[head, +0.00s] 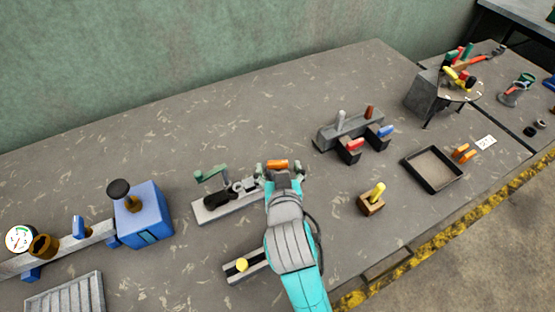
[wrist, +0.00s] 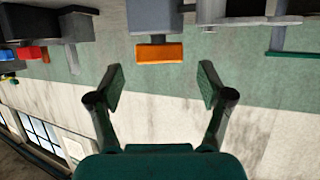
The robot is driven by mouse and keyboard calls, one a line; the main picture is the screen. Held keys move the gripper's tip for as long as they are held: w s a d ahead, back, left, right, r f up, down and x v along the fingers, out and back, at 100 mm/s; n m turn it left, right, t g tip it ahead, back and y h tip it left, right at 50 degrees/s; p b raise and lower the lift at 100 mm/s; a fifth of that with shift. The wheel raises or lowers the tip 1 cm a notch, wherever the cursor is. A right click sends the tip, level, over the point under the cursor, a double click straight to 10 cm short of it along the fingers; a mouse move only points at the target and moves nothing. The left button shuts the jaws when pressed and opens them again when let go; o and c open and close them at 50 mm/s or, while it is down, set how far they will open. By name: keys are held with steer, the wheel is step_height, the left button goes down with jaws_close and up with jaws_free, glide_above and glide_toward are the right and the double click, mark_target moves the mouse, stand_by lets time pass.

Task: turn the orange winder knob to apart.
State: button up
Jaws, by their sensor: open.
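The orange winder knob (head: 277,164) is a small block at the right end of a winder (head: 212,213) with a pale base and a green crank (head: 211,175). In the wrist view the knob (wrist: 160,53) sticks out from a grey body, and the crank (wrist: 297,53) shows at the upper right. My gripper (wrist: 161,84) is open and empty. The knob lies beyond the fingertips, roughly centred between them, and no contact shows. In the head view my gripper (head: 279,172) is right at the knob and hides part of the winder.
Right of my arm stand a grey rack with coloured handles (head: 350,130), a yellow-handled block (head: 371,198) and a black tray (head: 432,185). A yellow-knobbed slide (head: 242,265) lies close on the left. A blue box (head: 143,214) stands further left.

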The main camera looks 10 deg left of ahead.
mark_target(278, 163)
steer(key=shift+x, duration=1.85)
steer(key=shift+d, duration=0.1)
steer(key=c, duration=1.2)
